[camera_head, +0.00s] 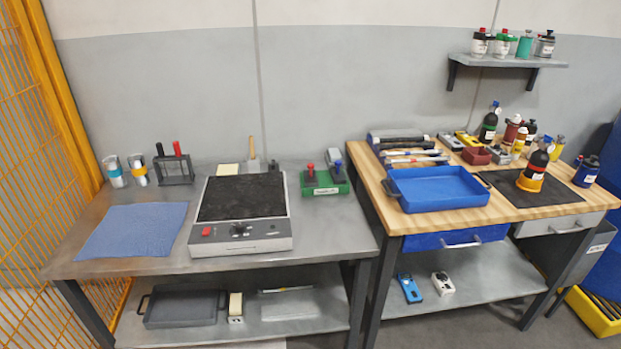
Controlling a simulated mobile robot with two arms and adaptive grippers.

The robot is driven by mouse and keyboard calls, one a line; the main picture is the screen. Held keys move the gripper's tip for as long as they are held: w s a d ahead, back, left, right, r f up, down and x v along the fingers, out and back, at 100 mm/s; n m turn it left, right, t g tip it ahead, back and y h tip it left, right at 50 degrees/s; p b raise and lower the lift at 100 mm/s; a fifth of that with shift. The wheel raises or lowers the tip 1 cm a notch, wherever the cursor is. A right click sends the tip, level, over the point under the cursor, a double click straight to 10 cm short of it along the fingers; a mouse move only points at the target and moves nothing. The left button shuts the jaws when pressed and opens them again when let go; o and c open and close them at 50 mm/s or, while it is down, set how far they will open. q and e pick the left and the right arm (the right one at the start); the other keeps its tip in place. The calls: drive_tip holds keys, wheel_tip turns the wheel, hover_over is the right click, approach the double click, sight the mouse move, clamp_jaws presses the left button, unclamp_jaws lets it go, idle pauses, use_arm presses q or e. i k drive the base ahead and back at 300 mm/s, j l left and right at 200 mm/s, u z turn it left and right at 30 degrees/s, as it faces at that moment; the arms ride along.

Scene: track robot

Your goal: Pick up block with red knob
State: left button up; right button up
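A small dark block with a red knob (310,175) stands on the left side of a green holder (328,191) at the back right of the grey metal bench. A similar block with a blue knob (338,172) stands beside it on the same holder. The holder has a white label on its front. Neither of my grippers shows in the head view, and nothing is seen touching the blocks.
A hotplate device (240,213) sits left of the holder. A blue cloth (133,229) and a tool rack (174,169) are further left. A wooden bench with a blue tray (438,188) and several bottles stands right. Bare metal lies before the holder.

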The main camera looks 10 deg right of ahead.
sight(309, 177)
drive_tip(key=i+l+z, duration=0.25)
drive_tip(key=i, duration=0.3)
drive_tip(key=i+j+z, duration=0.1)
drive_tip(key=i+z, duration=0.2)
drive_tip(key=i, duration=0.3)
